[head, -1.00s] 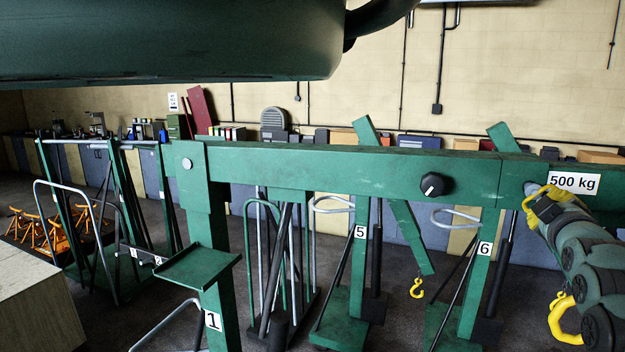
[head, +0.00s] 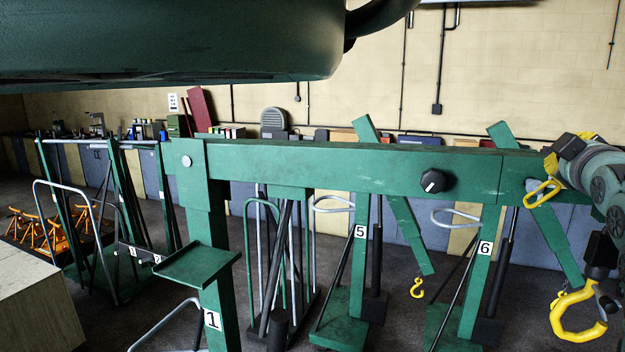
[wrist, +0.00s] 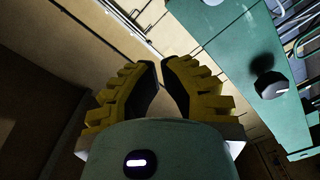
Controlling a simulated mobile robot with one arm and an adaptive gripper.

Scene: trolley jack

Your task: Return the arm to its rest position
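My gripper (head: 560,165) is at the right in the head view, in front of the right end of the green beam. In the wrist view my gripper (wrist: 161,70) shows two ridged yellow fingers with black pads. A narrow gap separates the pads and nothing is between them. My arm reaches in from the right edge of the head view, and most of it is out of frame. The wrist view shows the green beam (wrist: 225,45) and its black knob (wrist: 270,85) at the right, apart from the fingers.
The green beam (head: 330,168) crosses the head view, with a black knob (head: 433,181) on it. A large yellow hook (head: 562,318) is below my arm. Green hoists stand behind. A large dark green body (head: 180,40) fills the upper left. A pale box (head: 35,305) is at lower left.

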